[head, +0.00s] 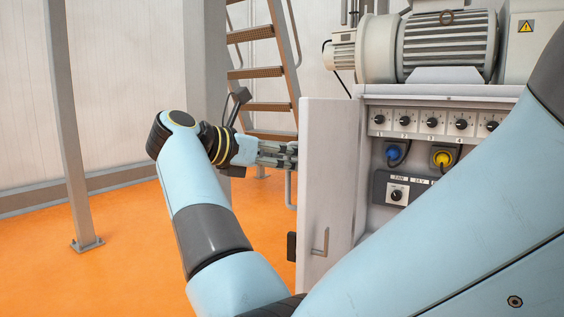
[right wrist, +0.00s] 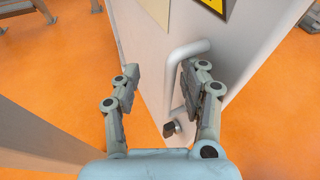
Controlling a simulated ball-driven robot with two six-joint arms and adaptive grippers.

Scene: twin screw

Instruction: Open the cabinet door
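The cabinet door (head: 327,190) is swung out from the light grey cabinet (head: 440,93), so the inside shows in the head view. My right gripper (head: 287,153) is at the door's outer side, by its left edge. In the right wrist view, the outer face of the door (right wrist: 152,60) carries a bent bar handle (right wrist: 188,50). My right gripper (right wrist: 157,80) is open there, its fingers spread. The handle lies between them, closer to the right finger; contact cannot be told. The handle's lower part (head: 289,190) also shows below the gripper. My left gripper is not in view.
Inside the cabinet are several knobs (head: 432,122), a blue plug (head: 393,153) and a yellow plug (head: 442,157). A motor (head: 447,42) stands on top. Metal stairs (head: 262,72) and a post (head: 68,125) stand behind. Orange floor (head: 110,260) is clear at left.

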